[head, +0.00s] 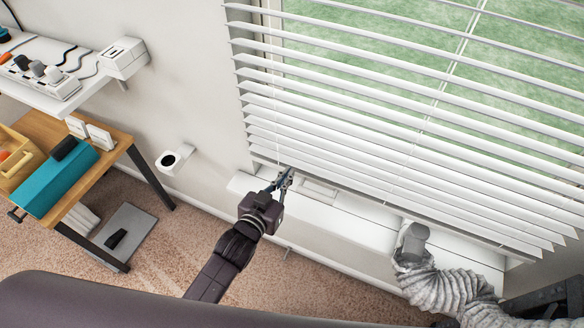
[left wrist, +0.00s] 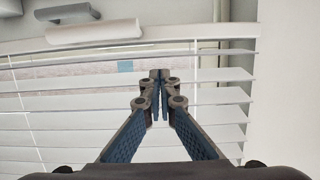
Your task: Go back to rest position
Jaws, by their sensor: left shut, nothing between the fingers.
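My left gripper (head: 285,177) reaches out to the lower left corner of the white window blind (head: 400,120) in the head view. Its fingers are shut with nothing between them. In the left wrist view the left gripper (left wrist: 160,78) has its blue-padded fingers meeting at the tips, in front of the blind slats (left wrist: 70,125). I cannot tell whether the fingertips touch the slats. My right gripper does not show.
A white sill unit (head: 340,215) runs below the window, with a grey ribbed hose (head: 450,290) at its right. A wooden table (head: 45,130) with a teal box (head: 55,180) stands at the left, under a white shelf (head: 60,95). Carpet (head: 160,265) is open between.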

